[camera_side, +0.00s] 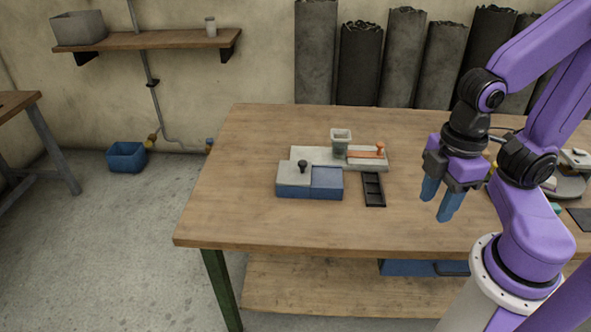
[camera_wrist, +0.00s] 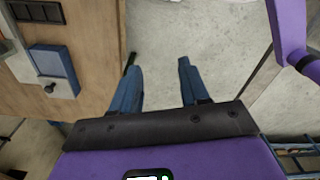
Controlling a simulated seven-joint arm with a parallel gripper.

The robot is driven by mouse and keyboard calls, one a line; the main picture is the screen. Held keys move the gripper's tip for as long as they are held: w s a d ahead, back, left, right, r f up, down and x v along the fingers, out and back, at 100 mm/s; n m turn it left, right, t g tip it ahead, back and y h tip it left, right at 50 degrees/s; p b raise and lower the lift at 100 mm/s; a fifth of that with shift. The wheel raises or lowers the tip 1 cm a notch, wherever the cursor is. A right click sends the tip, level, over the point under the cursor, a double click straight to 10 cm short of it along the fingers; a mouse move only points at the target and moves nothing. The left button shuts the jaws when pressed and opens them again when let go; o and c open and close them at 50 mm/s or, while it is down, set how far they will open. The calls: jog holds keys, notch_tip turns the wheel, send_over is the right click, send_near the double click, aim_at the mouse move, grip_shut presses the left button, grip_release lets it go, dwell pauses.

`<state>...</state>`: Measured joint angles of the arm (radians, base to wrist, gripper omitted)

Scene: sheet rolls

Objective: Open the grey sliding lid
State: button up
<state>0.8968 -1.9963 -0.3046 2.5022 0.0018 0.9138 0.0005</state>
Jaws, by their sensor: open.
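The grey sliding lid (camera_side: 293,174) is a flat plate with a dark round knob, on the left part of a blue box (camera_side: 326,190). The box's right part shows blue beside the lid; I cannot tell whether that is an opening or a solid top. In the wrist view, the lid (camera_wrist: 64,88) and knob are at the left, next to the blue part of the box (camera_wrist: 48,60). My gripper (camera_side: 435,209) is open and empty, above the table well to the right of the box. Its two blue fingers (camera_wrist: 160,66) point at bare floor in the wrist view.
Behind the box is a grey base (camera_side: 313,155) with a clear cup (camera_side: 341,137) and an orange handle (camera_side: 379,149). A black slotted tray (camera_side: 373,189) lies right of the box. The wooden table (camera_side: 240,205) is clear at left and in front. Dark sheet rolls (camera_side: 404,55) stand behind.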

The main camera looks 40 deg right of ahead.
jog(key=shift+o, duration=0.5)
jog(key=shift+w+a, duration=0.1)
jog(key=shift+w, duration=0.05)
jog(key=w+a+r+m, duration=0.2)
jog(key=w+a+m, duration=0.25)
jog(key=w, duration=0.75)
jog(key=m, duration=0.8)
send_over(303, 162)
notch_tip(303, 162, down, 5)
notch_tip(303, 162, down, 17)
jog(key=shift+r, duration=0.15)
